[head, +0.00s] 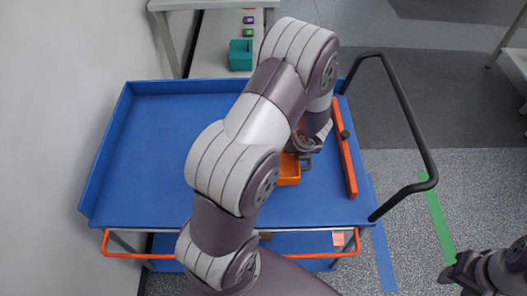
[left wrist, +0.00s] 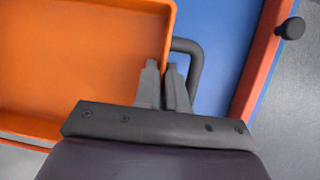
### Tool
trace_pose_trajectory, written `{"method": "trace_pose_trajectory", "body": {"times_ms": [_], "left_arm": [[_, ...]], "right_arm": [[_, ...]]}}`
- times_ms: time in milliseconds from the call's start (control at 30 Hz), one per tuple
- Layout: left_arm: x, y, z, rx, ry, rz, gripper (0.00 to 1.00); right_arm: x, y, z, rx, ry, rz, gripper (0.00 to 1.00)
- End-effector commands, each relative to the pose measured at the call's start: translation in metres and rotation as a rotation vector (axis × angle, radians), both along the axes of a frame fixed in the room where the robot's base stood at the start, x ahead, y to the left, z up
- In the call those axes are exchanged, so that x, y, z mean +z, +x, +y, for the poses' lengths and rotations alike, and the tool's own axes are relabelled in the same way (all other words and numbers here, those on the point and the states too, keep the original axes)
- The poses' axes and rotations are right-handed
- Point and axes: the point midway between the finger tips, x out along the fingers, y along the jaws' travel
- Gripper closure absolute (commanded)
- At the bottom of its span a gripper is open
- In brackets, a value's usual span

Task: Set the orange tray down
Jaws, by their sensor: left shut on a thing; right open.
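The orange tray (head: 289,172) is over the right part of the blue cart top, mostly hidden by my left arm in the head view. In the left wrist view the tray (left wrist: 80,60) fills the left side, and its inside looks bare. A dark bent handle (left wrist: 193,62) sticks out of its side. My left gripper (left wrist: 165,72) is shut on this handle; in the head view the handle end (head: 306,157) shows beside the tray. I cannot tell whether the tray touches the cart top. My right gripper (head: 450,277) is open and empty at the lower right, off the cart.
The blue cart top (head: 150,150) has raised edges and is clear on its left. A red-orange bar (head: 344,150) with a black knob lies along its right side, beside a black push handle (head: 412,125). A teal bin (head: 240,55) stands on a bench behind.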

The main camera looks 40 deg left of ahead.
Motion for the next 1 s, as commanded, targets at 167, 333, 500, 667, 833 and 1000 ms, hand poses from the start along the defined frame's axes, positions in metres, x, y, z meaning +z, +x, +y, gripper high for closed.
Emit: {"method": "trace_pose_trajectory", "body": {"times_ms": [167, 333, 500, 667, 833, 1000], "left_arm": [[-0.031, -0.011, 0.045, 0.002, 0.002, -0.002, 1.0], [-0.043, -0.015, 0.062, -0.004, 0.001, 0.0, 1.0], [-0.074, -0.015, 0.062, -0.006, 0.001, 0.0, 1.0], [-0.078, -0.015, 0.062, -0.006, 0.001, -0.003, 1.0], [-0.079, -0.015, 0.062, -0.006, 0.002, -0.002, 1.0], [-0.081, -0.015, 0.062, -0.006, 0.0, -0.001, 0.74]], "right_arm": [[-0.022, 0.0, 0.0, 0.0, 0.0, 0.0, 0.57], [-0.027, 0.0, 0.0, 0.0, 0.0, 0.0, 0.57], [-0.04, 0.0, 0.0, 0.0, 0.0, 0.0, 0.57], [-0.039, 0.0, 0.0, 0.0, 0.0, 0.0, 0.57], [-0.04, 0.0, 0.0, 0.0, 0.0, -0.001, 0.57], [-0.042, 0.0, 0.0, 0.0, 0.0, 0.0, 0.57]]}}
